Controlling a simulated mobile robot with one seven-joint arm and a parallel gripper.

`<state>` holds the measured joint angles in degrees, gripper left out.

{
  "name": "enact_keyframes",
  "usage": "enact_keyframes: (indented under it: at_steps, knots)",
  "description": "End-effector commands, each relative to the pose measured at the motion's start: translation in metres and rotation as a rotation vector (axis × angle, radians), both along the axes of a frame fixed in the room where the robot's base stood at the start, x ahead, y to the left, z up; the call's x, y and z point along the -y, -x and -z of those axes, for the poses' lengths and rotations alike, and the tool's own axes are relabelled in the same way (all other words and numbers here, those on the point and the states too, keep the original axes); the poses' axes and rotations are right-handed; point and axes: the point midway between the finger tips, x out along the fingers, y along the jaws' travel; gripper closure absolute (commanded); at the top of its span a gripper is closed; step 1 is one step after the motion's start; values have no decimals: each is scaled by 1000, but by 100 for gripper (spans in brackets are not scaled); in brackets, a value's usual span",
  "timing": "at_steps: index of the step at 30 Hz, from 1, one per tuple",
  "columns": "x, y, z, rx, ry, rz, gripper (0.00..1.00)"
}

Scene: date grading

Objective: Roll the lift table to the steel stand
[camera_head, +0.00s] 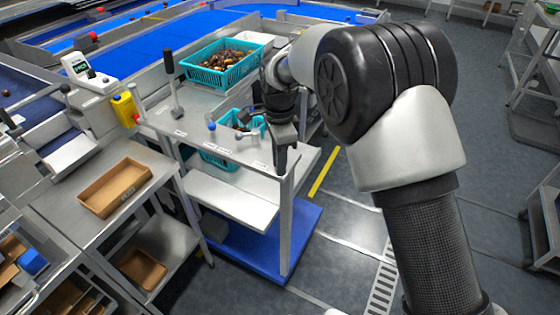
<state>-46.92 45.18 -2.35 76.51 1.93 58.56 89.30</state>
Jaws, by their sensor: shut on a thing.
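What looks like the lift table (205,106) stands at the centre, with a grey top, upright levers, a lower white shelf and a blue base (275,247). My gripper (281,163) points down at its near right corner. It is shut on a part there, which looks like a handle or post; the fingers and arm hide the exact grip. A steel stand (145,200) with a lower shelf is close to its left, with a narrow gap. A cardboard tray (115,187) lies on that stand.
A teal crate of dates (222,64) sits at the table's back, with smaller teal baskets below. A blue conveyor (165,38) runs behind. Open grey floor lies to the right, with a yellow line (324,172) and a drain grate (381,292). Racks stand far right.

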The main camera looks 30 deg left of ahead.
Motion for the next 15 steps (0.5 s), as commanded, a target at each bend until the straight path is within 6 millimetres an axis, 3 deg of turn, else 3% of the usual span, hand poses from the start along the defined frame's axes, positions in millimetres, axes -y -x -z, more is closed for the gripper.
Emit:
enact_keyframes:
  at_steps: [7, 8, 10, 15]
  knots:
    - [-2, -4, -5, 12, -8, 0, 100]
    - [-3, -4, -5, 12, -8, 0, 78]
    - [-3, -3, -5, 11, -7, -1, 67]
    - [-2, -2, -3, 7, -6, -1, 63]
